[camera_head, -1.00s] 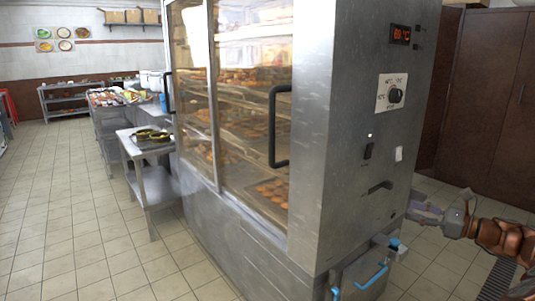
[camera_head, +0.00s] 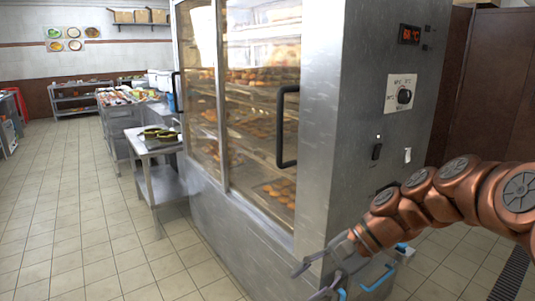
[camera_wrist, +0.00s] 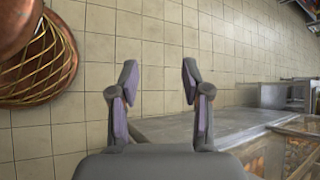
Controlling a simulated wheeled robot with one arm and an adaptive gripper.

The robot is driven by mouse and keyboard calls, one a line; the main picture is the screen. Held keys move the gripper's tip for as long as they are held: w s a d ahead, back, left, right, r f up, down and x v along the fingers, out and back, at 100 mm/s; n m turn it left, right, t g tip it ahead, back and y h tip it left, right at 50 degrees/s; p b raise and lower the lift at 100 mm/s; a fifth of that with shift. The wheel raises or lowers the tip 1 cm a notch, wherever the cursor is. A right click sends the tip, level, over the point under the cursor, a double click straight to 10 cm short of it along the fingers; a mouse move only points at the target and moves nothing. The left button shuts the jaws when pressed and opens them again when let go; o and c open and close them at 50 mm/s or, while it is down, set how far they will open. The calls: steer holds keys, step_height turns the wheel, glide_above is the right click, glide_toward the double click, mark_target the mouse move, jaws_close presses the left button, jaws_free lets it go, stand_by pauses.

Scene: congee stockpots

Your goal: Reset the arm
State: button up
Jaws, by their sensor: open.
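My gripper (camera_head: 314,282) is at the lower middle of the head view, in front of the lower corner of the steel heated cabinet (camera_head: 325,120). My copper-coloured arm reaches in from the right edge. In the wrist view my gripper (camera_wrist: 160,82) has its two fingers spread apart, with only tiled floor showing between the tips. It is open and empty. The picture does not show clearly whether the gripper touches the cabinet.
The cabinet has glass doors with a black handle (camera_head: 286,126) and trays of baked goods inside. A blue handle (camera_head: 378,280) is low at its side. A steel side table (camera_head: 160,145) stands to the left. The tiled floor (camera_head: 60,210) at left is clear.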

steer(key=s+d+f+n+h, duration=0.3)
steer(key=s, duration=0.5)
steer(key=s+d+f+n+g+h, duration=0.1)
steer(key=s+d+f+n+h, duration=0.2)
steer(key=s, duration=0.5)
steer(key=s+d+f+n+h, duration=0.2)
steer(key=s+d+f+h, duration=0.2)
steer(key=s, duration=0.3)
steer(key=s+p+v, duration=0.2)
steer(key=p+v, duration=0.7)
steer(key=v, duration=0.1)
steer(key=s+r+p+v, duration=0.1)
steer(key=s+p+v, duration=0.1)
steer(key=p+v, duration=0.7)
steer(key=shift+d+r+t+p, duration=0.25)
steer(key=shift+r+t+p, duration=0.05)
steer(key=shift+p, duration=0.1)
steer(key=shift+s, duration=0.1)
steer(key=shift+c, duration=0.5)
